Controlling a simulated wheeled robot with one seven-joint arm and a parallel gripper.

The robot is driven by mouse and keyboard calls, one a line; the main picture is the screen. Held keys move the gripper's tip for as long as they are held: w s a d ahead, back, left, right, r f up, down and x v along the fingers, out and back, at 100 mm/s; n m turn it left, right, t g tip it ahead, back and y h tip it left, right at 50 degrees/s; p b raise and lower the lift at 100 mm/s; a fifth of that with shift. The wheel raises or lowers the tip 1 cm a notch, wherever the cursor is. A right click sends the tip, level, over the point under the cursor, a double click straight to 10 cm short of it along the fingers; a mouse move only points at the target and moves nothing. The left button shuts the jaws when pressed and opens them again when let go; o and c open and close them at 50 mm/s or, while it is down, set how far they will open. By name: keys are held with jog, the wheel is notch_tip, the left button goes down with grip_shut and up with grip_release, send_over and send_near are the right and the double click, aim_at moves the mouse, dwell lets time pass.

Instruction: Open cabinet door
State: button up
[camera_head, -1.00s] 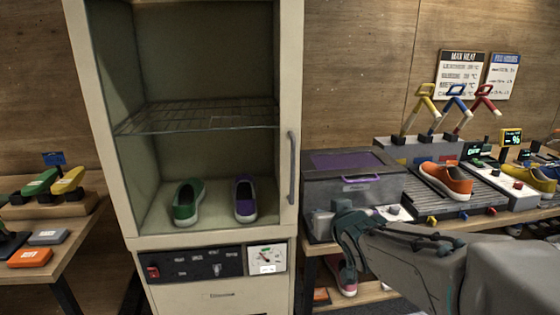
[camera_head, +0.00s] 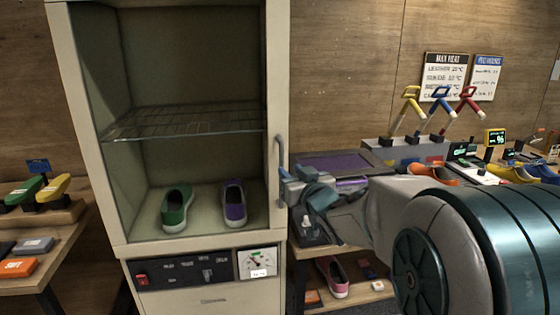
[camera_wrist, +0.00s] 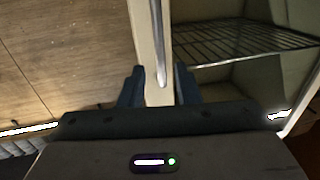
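The cabinet (camera_head: 78,130) is tall and cream, with a glass-fronted door that stands shut. Its vertical metal handle (camera_head: 279,160) is on the door's right edge. Behind the glass are a wire shelf (camera_head: 185,122), a green shoe (camera_head: 177,208) and a purple shoe (camera_head: 235,204). My gripper (camera_head: 284,187) is at the lower part of the handle. In the wrist view the handle (camera_wrist: 159,55) runs down between the two fingers of my gripper (camera_wrist: 160,82), which are apart with room on both sides. Whether a finger touches it is hidden.
A control panel (camera_head: 205,268) with a dial is below the door. To the right, a bench holds a purple-topped box (camera_head: 335,165), partly behind my arm, and several shoes. A pink shoe (camera_head: 333,277) is on the shelf below. A left table (camera_head: 62,240) holds more shoes.

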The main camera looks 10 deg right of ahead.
aim_at(282, 163)
jog(key=w, duration=0.3)
jog(key=w+a+p, duration=0.1)
jog(key=w, duration=0.3)
jog(key=shift+a, duration=0.2)
grip_shut()
